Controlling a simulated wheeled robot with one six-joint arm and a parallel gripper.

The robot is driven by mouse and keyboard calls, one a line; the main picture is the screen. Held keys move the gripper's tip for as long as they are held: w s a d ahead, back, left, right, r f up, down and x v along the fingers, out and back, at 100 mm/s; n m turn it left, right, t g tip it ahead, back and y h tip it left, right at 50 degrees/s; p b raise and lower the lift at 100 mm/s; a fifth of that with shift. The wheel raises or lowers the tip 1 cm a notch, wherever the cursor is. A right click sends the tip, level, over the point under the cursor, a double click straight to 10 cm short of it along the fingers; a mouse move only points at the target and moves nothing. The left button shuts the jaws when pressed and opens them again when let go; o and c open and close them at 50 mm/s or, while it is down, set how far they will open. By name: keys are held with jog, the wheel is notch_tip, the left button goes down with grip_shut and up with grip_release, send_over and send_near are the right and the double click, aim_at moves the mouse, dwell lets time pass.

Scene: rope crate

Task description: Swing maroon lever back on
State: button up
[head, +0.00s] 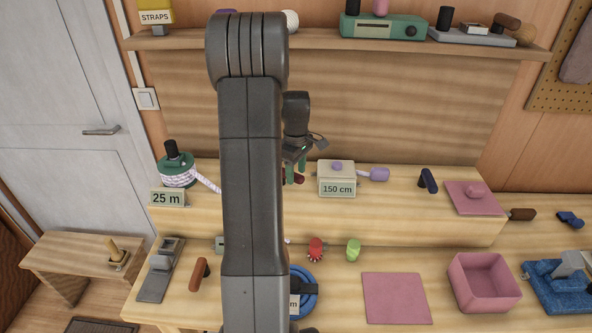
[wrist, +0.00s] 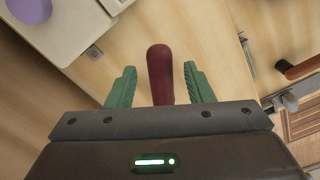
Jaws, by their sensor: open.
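The maroon lever (wrist: 160,72) has a rounded handle and stands between the two green fingers of my gripper (wrist: 155,88) in the wrist view. The fingers are open, with a gap on each side of the handle. Its lower part is hidden behind the gripper body. In the head view, my gripper (head: 297,170) is at the back raised shelf of the bench, and a bit of the maroon lever (head: 299,180) shows beside the fingers. My arm hides much of the area around the lever's base.
A beige box labelled 150 cm (head: 337,188) with a purple knob stands just right of my gripper. A rope spool (head: 176,170) with a 25 m sign is to the left. A dark blue lever (head: 427,180) and a pink plate (head: 472,205) are further right.

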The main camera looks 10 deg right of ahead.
jog(key=shift+f, duration=0.4)
grip_shut()
